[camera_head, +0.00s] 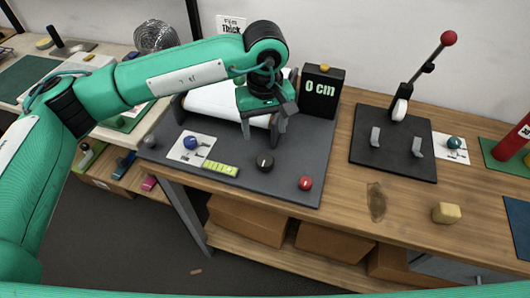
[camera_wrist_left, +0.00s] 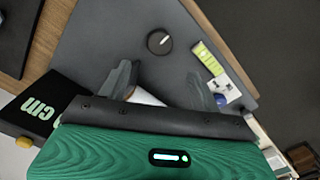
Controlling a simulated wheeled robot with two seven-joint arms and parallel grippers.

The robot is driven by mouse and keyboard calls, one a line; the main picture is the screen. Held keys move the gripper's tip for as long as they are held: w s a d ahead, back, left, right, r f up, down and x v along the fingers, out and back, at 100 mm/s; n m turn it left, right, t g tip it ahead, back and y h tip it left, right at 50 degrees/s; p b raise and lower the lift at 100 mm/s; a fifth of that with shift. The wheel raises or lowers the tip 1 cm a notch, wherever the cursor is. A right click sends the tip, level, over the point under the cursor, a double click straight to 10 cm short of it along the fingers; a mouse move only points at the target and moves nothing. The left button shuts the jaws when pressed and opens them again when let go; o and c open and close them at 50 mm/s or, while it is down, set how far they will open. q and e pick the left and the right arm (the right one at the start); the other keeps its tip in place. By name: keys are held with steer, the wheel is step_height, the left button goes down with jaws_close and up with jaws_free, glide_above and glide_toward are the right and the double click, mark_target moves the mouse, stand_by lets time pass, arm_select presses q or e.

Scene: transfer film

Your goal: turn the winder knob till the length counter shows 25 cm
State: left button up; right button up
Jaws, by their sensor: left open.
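The length counter (camera_head: 320,92) is a black upright box reading "0 cm"; in the wrist view its face (camera_wrist_left: 38,108) is partly cut off. A black round knob (camera_head: 265,163) with a white mark sits on the dark grey board (camera_head: 225,186); it also shows in the wrist view (camera_wrist_left: 159,41). I cannot tell for sure that it is the winder knob. A red knob (camera_head: 305,183) stands to its right. My left gripper (camera_head: 263,130) is open, fingers down, behind the black knob and apart from it, in front of the white roll (camera_head: 213,102). My right gripper is out of view.
A blue ball (camera_head: 190,142) on a white card and a yellow-green strip (camera_head: 221,169) lie on the board's left. Wooden tabletop (camera_head: 345,215) in front is mostly clear.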

mark_target(265, 160)
arm_select(q)
step_height(265, 160, down, 11)
steer(key=p, duration=0.2)
steer(key=shift+p, duration=0.4)
